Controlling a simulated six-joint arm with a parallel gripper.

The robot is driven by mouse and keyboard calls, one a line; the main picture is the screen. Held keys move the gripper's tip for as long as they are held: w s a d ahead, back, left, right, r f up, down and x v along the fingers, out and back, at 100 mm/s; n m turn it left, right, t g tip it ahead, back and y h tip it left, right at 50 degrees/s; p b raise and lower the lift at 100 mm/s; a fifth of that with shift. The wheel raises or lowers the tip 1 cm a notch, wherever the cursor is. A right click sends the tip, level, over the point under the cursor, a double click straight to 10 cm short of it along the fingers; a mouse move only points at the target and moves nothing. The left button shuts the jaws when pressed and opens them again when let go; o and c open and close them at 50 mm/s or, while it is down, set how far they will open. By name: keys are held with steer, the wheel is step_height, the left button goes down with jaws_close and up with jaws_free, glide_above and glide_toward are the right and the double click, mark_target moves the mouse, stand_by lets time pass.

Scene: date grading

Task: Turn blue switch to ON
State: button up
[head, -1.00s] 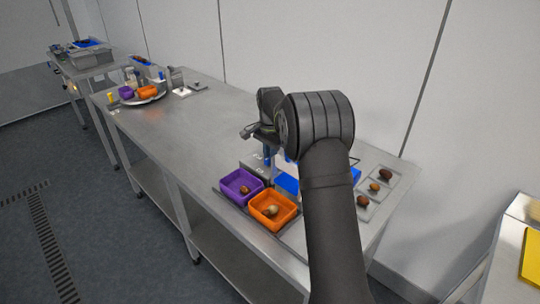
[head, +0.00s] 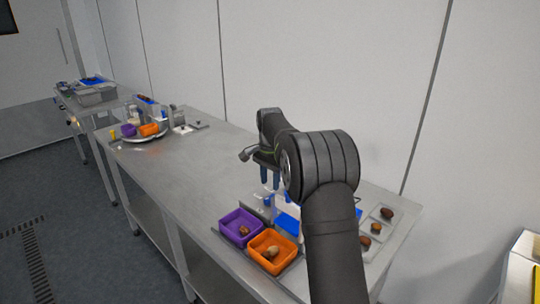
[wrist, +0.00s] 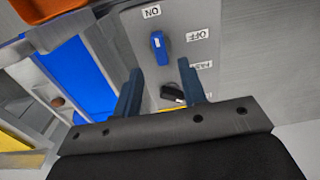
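The blue switch (wrist: 159,48) shows in the wrist view as a long knob on a grey panel (wrist: 135,30). The ON label (wrist: 151,11) is just above it and the OFF label (wrist: 197,35) is to its right. The knob's long axis runs roughly in line with ON, with a pale mark near its upper end. My gripper (wrist: 161,85) is open and empty, its two fingers apart below the blue switch in the picture. In the head view my gripper (head: 273,178) points down above the table; my arm hides much of the panel there.
A black switch (wrist: 172,94) sits close between my fingertips, by a FAST label (wrist: 201,65). A purple bin (head: 222,232) and an orange bin (head: 256,262) stand at the table's front. A date tray (head: 390,226) is at right. The table's middle (head: 195,160) is clear.

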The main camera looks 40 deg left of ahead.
mark_target(270, 196)
step_height(270, 196, up, 11)
stand_by(0.3)
stand_by(0.5)
step_height(270, 196, down, 17)
steer(key=shift+f, duration=0.15)
stand_by(0.4)
